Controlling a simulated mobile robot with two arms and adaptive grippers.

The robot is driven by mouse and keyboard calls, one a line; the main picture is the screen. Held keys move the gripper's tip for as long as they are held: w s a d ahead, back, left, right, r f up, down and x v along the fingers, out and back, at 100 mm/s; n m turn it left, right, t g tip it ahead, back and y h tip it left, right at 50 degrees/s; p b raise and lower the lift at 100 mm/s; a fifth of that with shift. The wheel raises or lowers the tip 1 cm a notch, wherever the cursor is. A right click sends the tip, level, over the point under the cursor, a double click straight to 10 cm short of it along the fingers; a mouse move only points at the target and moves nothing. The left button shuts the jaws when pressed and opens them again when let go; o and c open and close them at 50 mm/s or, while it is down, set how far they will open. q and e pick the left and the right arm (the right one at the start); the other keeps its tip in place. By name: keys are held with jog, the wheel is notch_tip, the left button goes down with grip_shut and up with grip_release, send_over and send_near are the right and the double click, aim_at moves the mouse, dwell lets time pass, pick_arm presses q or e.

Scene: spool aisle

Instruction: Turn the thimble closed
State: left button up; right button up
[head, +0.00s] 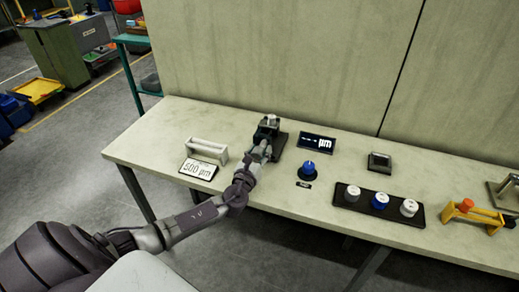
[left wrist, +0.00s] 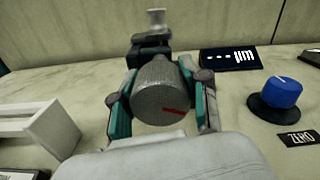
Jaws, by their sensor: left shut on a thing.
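The thimble (left wrist: 161,92) is a grey knurled knob with a red mark on its lower right face, in the middle of the left wrist view. My left gripper (left wrist: 161,110) has its teal-padded fingers on either side of the thimble and is shut on it. Behind the thimble is a dark stand (left wrist: 150,52) with a light metal piece on top. In the head view my left gripper (head: 258,153) reaches the dark device (head: 268,130) at the back of the bench, and the thimble is hard to make out there. My right gripper shows in neither view.
A white bracket (head: 207,149) and a "500 µm" card (head: 198,169) lie left of the device. A display reading "--- µm" (head: 317,143), a blue knob (head: 308,169) by a ZERO label, and a tray (head: 378,212) of knobs stand to the right. A wall backs the bench.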

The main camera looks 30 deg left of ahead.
pick_arm(q)
jog(key=m+p, duration=0.1)
jog(key=m, duration=0.3)
jog(key=shift+m+p, duration=0.3)
jog(key=shift+p, duration=0.1)
jog(key=shift+f+m+p, duration=0.1)
jog(key=shift+m+p, duration=0.5)
jog(key=shift+m, duration=0.9)
jog(key=o, duration=1.2)
jog(key=shift+c, duration=0.2)
jog(key=shift+s, duration=0.1)
jog(key=v, duration=1.2)
